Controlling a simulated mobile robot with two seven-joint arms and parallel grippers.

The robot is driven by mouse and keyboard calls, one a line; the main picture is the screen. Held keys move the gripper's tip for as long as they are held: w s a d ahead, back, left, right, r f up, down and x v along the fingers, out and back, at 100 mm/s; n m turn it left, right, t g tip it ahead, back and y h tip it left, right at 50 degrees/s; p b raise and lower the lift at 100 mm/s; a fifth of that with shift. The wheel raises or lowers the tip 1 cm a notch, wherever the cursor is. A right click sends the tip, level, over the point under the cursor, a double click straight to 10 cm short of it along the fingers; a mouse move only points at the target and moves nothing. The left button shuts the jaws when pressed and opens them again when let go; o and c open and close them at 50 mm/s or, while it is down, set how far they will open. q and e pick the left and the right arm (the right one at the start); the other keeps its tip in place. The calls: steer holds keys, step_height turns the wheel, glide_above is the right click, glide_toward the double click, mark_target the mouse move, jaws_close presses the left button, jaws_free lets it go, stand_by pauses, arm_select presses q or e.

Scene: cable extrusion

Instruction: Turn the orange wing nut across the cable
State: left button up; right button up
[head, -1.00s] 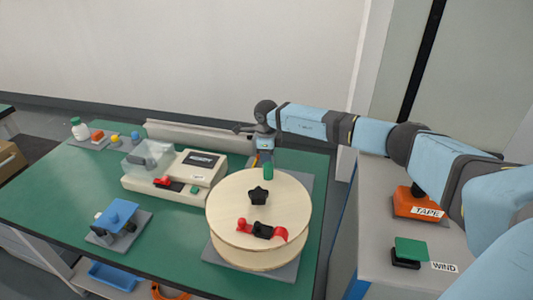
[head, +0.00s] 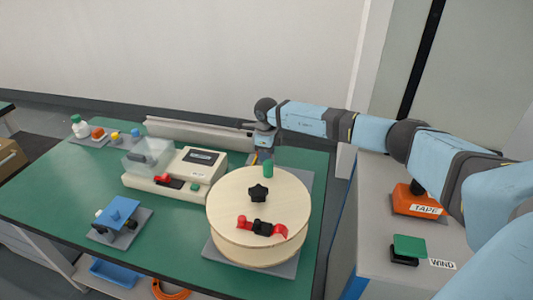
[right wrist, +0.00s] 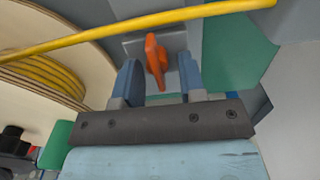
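The orange wing nut (right wrist: 155,60) stands upright on a grey block in the right wrist view. The yellow cable (right wrist: 150,28) runs across the upper part of that view, above the wing nut in the picture. My right gripper (right wrist: 160,75) is open, with one blue finger on each side of the wing nut and a visible gap at both sides. In the head view my right gripper (head: 262,156) points down behind the wooden spool (head: 225,205), and the wing nut cannot be made out there. My left gripper is not in view.

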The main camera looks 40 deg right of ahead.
steer(key=shift+r, duration=0.1)
step_height(320, 180, up, 14)
stand_by(0.5)
stand_by(0.5)
